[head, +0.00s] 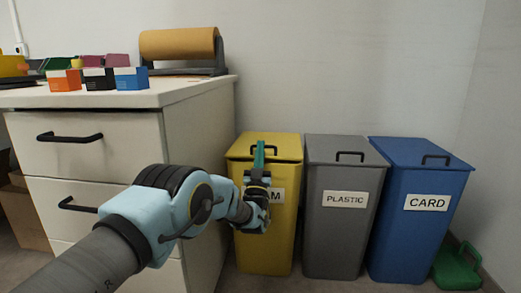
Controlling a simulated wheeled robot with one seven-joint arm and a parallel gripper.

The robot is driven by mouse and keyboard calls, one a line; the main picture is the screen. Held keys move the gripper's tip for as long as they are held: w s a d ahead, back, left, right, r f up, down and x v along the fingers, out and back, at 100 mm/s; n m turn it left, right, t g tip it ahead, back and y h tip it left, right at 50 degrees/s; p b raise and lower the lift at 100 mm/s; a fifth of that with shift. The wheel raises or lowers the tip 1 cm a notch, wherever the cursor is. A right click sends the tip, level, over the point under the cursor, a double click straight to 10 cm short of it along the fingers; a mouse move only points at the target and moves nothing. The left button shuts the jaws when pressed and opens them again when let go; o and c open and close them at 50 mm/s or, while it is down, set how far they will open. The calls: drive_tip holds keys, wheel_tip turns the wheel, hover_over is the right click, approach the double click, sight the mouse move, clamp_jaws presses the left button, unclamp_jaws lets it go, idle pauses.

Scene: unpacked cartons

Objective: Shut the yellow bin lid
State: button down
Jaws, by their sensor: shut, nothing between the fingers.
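The yellow bin (281,235) stands beside the cabinet, left of the grey bin. Its yellow lid (286,147) lies flat across the top, looking level and closed like the lids beside it. A dark handle sits on the lid, partly hidden behind my gripper. My gripper (260,153) is shut and empty, its teal fingers pointing up and away in front of the lid's handle. I cannot tell whether the fingertips touch the lid. My wrist covers part of the bin's front and its label, of which "AM" shows.
A grey bin (340,237) labelled PLASTIC and a blue bin (410,245) labelled CARD stand close on the right. A green object (458,270) lies on the floor beyond. The white cabinet (190,180) with drawers borders the left, with small boxes and a roll on top.

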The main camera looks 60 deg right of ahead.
drive_tip(key=shift+a+f+b, duration=0.1)
drive_tip(key=shift+f+b, duration=0.4)
drive_tip(key=shift+f, duration=0.8)
drive_tip(key=shift+r, duration=0.1)
wheel_tip(320, 180, up, 4)
drive_tip(key=a+r+p, duration=0.1)
drive_tip(key=p+v, duration=0.2)
drive_tip(key=v, duration=0.8)
drive_tip(key=shift+d+f, duration=0.35)
drive_tip(key=shift+d, duration=0.1)
